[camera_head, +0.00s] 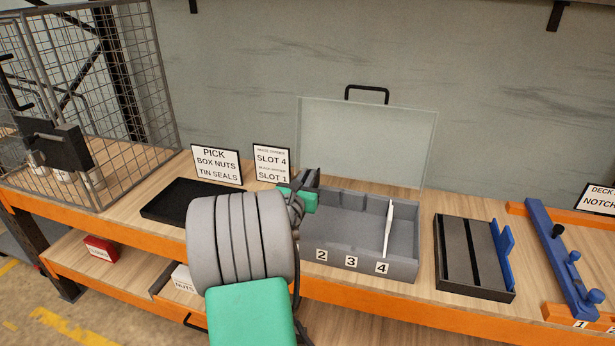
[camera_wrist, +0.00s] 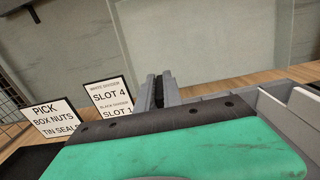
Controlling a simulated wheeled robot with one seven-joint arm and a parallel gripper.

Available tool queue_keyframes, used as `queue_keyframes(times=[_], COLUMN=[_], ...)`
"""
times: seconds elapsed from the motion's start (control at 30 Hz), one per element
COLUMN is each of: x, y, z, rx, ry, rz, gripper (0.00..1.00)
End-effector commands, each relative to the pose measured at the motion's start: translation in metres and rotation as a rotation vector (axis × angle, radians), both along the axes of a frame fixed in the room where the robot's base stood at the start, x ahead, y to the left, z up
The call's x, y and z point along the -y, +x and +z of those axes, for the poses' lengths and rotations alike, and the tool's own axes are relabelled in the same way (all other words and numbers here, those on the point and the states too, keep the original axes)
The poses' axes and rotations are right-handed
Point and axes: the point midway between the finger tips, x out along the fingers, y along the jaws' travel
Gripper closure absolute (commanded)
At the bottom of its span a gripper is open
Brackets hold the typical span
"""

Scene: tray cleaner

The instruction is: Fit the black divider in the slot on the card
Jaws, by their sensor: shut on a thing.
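The card (camera_head: 272,162) reads white divider slot 4, black divider slot 1; it also shows in the wrist view (camera_wrist: 108,97). The grey compartment tray (camera_head: 335,258) has slot labels 2, 3 and 4 in view; its left end, where label 1 would be, is hidden by my arm. A white divider (camera_head: 388,229) stands upright at slot 4. My gripper (camera_head: 308,180) is over the tray's left end, its dark fingers (camera_wrist: 158,92) close together. It is shut on the black divider, which is mostly hidden; I cannot tell whether it sits in the slot.
A clear panel (camera_head: 367,142) with a black handle stands behind the tray. A black rack (camera_head: 475,258) and a blue fixture (camera_head: 562,262) are to the right. A black flat tray (camera_head: 185,203) and a wire cage (camera_head: 140,95) are to the left.

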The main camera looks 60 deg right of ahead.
Motion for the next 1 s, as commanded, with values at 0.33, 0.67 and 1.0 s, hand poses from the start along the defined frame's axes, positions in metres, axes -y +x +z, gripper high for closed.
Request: queue_keyframes(times=[0.33, 0.67, 1.0], x=[0.0, 0.0, 0.0], y=[0.0, 0.0, 0.0], z=[0.001, -0.006, -0.014], rx=[0.001, 0.0, -0.001], ry=[-0.001, -0.001, -0.001], rz=[0.0, 0.0, 0.0], gripper=[1.0, 1.0, 1.0])
